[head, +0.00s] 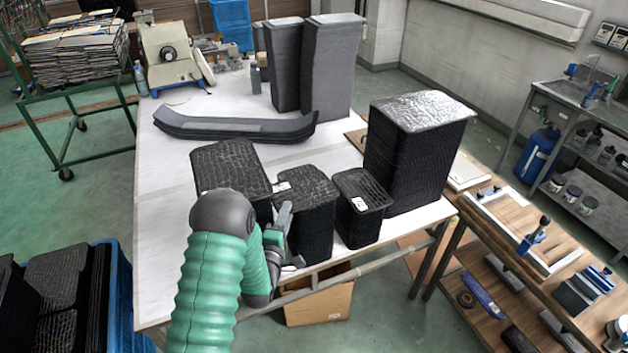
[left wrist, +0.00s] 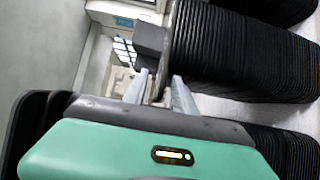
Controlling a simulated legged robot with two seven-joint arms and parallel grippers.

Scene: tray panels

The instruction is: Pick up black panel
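Black panels stand in stacks on the white table (head: 165,185): a left stack (head: 230,165), a middle stack (head: 308,210), a right stack (head: 362,205) and a taller one (head: 415,150). My left gripper (head: 284,222) is at the near left side of the middle stack. In the left wrist view its two fingers (left wrist: 160,92) are apart, with the edge of an end panel (left wrist: 169,48) of a stack (left wrist: 235,55) showing between them. I cannot tell whether they touch it. My right gripper is not in view.
Tall grey stacks (head: 333,70) and a long dark curved part (head: 235,128) are at the back of the table. A blue crate (head: 120,300) with black panels is at lower left. A wooden bench (head: 510,240) with tools stands right. The table's left side is clear.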

